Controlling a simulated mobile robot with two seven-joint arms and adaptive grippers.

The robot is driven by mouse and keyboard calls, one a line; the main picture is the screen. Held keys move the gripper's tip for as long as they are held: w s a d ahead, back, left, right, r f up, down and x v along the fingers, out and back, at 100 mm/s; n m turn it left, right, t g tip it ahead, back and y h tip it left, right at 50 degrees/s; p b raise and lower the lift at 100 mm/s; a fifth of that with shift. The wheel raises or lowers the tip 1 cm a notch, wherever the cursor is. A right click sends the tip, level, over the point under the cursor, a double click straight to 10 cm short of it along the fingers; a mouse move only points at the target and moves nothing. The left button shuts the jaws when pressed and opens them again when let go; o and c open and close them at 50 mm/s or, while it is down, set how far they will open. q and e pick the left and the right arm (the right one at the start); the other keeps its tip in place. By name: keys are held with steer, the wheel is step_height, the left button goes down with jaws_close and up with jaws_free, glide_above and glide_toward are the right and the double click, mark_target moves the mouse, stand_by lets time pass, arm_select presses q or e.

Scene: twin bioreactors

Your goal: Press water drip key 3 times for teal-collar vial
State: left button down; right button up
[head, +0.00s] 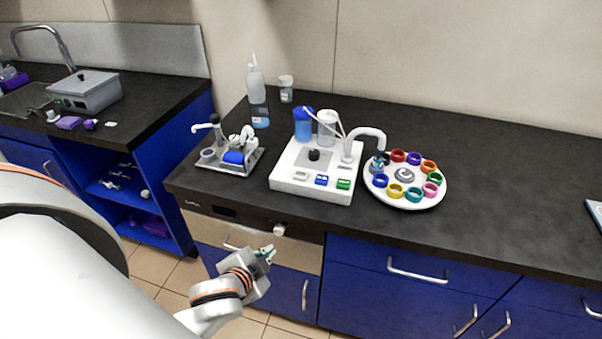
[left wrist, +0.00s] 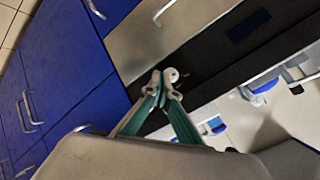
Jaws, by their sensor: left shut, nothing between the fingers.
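The white dispenser (head: 312,172) stands on the dark bench with a blue-filled jar (head: 303,125) and a clear jar (head: 327,127). Its front has a white key (head: 300,175), a blue key (head: 321,180) and a green key (head: 343,184); their labels are too small to read. The round white carousel (head: 405,173) carries several coloured collars, with a teal collar (head: 414,195) at its front. A bluish vial (head: 378,164) stands near the spout (head: 368,134). My left gripper (head: 268,252) is shut and empty, in front of and below the bench edge; its fingertips meet in the left wrist view (left wrist: 164,76). My right gripper is out of view.
A metal tray (head: 229,160) with a small pump unit stands left of the dispenser. A wash bottle (head: 256,85) and a small cup (head: 286,88) stand behind. A pale knob (head: 279,229) sticks out from the bench front near my gripper.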

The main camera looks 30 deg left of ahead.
arm_select(q)
steer(key=w+a+r+m+t, duration=0.15)
steer(key=w+r+t, duration=0.35)
steer(key=r, duration=0.7)
steer(key=w+r+m+t, duration=0.2)
steer(key=w+r+t, duration=0.2)
steer(key=w+r, duration=0.55)
steer(key=d+r+m+t+h, duration=0.3)
steer(key=d+r+m+h, duration=0.55)
steer(key=r, duration=0.45)
steer(key=s+d+r+m+g+h, duration=0.1)
steer(key=d+m+g+h, duration=0.7)
steer(key=m+h, duration=0.3)
step_height(320, 180, down, 7)
steer(key=w+a+m+g+y, duration=0.2)
steer(key=a+m+g+y, duration=0.1)
steer(key=m+g+y, duration=0.25)
steer(key=w+a+f+n+y, duration=0.1)
steer(key=a+f+y, duration=0.1)
steer(key=a, duration=0.5)
steer(key=w+a+f+g+y, duration=0.1)
steer(key=a+y, duration=0.3)
steer(key=a, duration=0.2)
steer(key=shift+w+a+f+n, duration=0.25)
steer(key=shift+a+f+n, duration=0.1)
